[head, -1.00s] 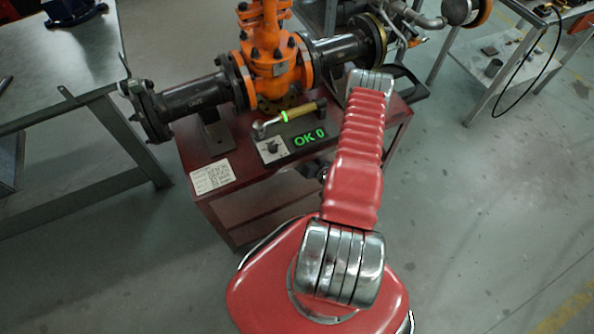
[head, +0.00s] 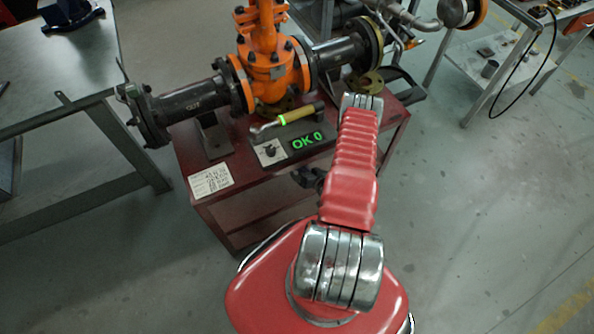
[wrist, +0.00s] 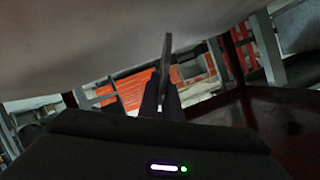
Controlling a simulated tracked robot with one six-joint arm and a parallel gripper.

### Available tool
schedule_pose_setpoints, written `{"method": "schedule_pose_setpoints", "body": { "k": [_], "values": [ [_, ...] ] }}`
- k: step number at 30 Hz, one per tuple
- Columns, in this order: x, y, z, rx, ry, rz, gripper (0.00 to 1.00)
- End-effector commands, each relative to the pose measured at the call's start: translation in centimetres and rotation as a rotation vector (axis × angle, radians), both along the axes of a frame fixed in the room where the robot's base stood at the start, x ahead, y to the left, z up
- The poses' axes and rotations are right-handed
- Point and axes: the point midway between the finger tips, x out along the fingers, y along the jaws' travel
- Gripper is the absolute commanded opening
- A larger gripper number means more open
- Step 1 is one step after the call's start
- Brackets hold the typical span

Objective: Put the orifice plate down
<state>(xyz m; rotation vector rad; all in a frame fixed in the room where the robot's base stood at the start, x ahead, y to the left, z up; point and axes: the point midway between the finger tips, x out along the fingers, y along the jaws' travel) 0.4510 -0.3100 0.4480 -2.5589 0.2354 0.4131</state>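My gripper (wrist: 161,98) shows in the wrist view with its two dark fingers close together. A thin grey piece, seen edge-on, stands up from between the fingertips; I take it to be the orifice plate (wrist: 167,52). Its face and hole cannot be made out from this angle. In the head view the dark end of my gripper (head: 312,179) shows only partly, left of my red arm and beside the front of the red cart (head: 215,205). The plate cannot be made out there.
The orange valve (head: 267,70) and dark pipes (head: 190,101) stand on the cart. A yellow-handled tool (head: 288,119) lies behind a display box (head: 305,143) reading OK 0. A brass flanged piece (head: 368,82) lies at the right. A grey table (head: 60,60) stands left.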

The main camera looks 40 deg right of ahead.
Motion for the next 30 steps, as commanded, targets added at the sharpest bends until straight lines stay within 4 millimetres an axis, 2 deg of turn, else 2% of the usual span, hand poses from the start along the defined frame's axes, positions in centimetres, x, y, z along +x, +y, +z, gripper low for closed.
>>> {"method": "schedule_pose_setpoints", "body": {
  "k": [5,15,27,30],
  "values": [
    [0.0,0.1,-0.7,0.000,-0.001,0.001,0.00],
    [0.0,0.0,-4.0,-0.001,0.000,0.001,0.00],
    [0.0,0.0,-4.3,0.000,-0.001,0.001,0.00],
    [0.0,0.0,-4.3,0.000,0.001,0.000,0.10]
  ]
}}
